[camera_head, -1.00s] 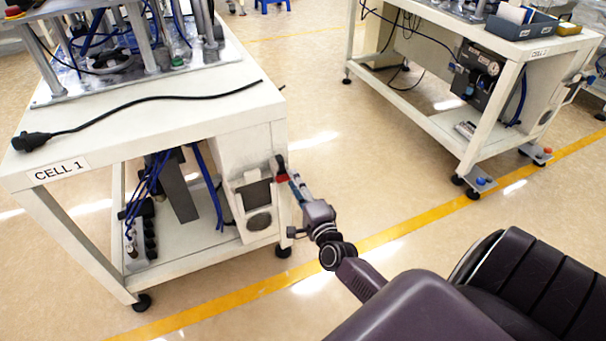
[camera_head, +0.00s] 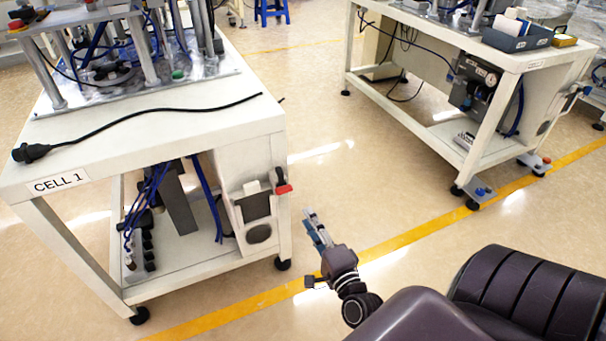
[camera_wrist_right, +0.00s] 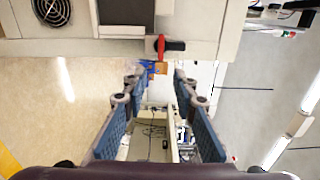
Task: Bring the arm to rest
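My right gripper (camera_head: 314,227) is in front of the right leg of the CELL 1 table, over the floor and apart from the table. In the right wrist view its two blue-padded fingers (camera_wrist_right: 160,100) are spread with nothing between them. A red-handled switch (camera_head: 283,187) sits on the panel at the table's right corner; it also shows in the right wrist view (camera_wrist_right: 161,46), ahead of the fingertips. My left gripper is not in view.
The CELL 1 table (camera_head: 225,122) stands at left, with a black cable (camera_head: 140,112) and plug on top. A second table (camera_head: 420,120) stands at the back right. Yellow-lined floor (camera_head: 350,200) is clear between them.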

